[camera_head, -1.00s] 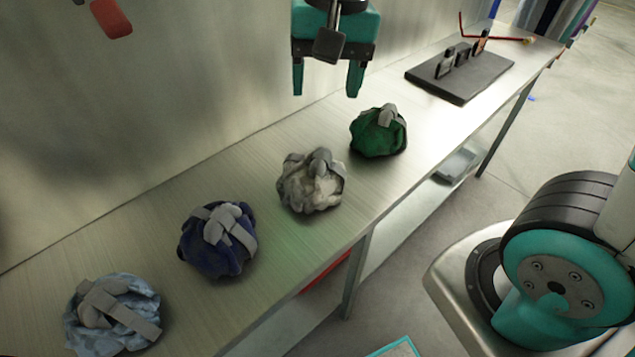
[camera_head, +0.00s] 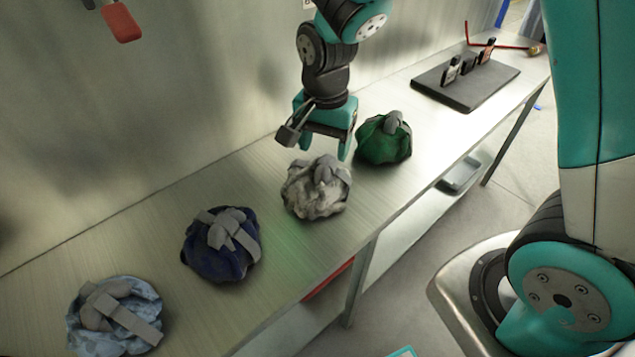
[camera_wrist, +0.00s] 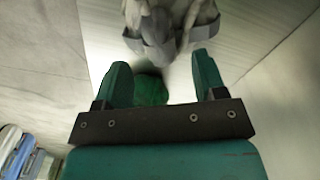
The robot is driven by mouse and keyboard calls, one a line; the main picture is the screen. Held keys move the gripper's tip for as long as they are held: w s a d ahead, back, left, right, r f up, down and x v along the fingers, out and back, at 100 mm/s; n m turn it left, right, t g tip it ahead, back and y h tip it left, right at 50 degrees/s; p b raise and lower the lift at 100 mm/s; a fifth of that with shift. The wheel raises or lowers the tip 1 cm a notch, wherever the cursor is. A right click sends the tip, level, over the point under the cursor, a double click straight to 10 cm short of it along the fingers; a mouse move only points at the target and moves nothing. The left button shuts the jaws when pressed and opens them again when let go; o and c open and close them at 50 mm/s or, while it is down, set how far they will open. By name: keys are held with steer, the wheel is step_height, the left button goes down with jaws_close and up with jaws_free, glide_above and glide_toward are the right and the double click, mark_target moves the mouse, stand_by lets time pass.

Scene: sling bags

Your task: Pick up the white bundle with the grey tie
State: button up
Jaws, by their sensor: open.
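The white bundle with the grey tie (camera_head: 316,197) sits on the long table, third from the left in a row of bundles in the head view. My gripper (camera_head: 324,148) is open and empty, just above and behind the white bundle. In the wrist view the white bundle (camera_wrist: 170,28) shows at the top, beyond the two teal fingertips (camera_wrist: 160,70), with its grey straps facing me. It is not between the fingers. I cannot tell the exact gap between the fingers and the bundle.
The green bundle (camera_head: 384,138) stands close to the right of my gripper; it also shows in the wrist view (camera_wrist: 150,90). A dark blue bundle (camera_head: 221,244) and a light blue bundle (camera_head: 113,318) lie to the left. A dark board (camera_head: 466,84) is farther back. The wall is behind.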

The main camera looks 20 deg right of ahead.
mark_target(324, 164)
steer(key=f, duration=0.3)
steer(key=f+p, duration=0.1)
steer(key=f, duration=0.1)
steer(key=shift+s+a, duration=0.1)
steer(key=shift+s, duration=0.15)
steer(key=shift+r, duration=0.1)
jaws_close()
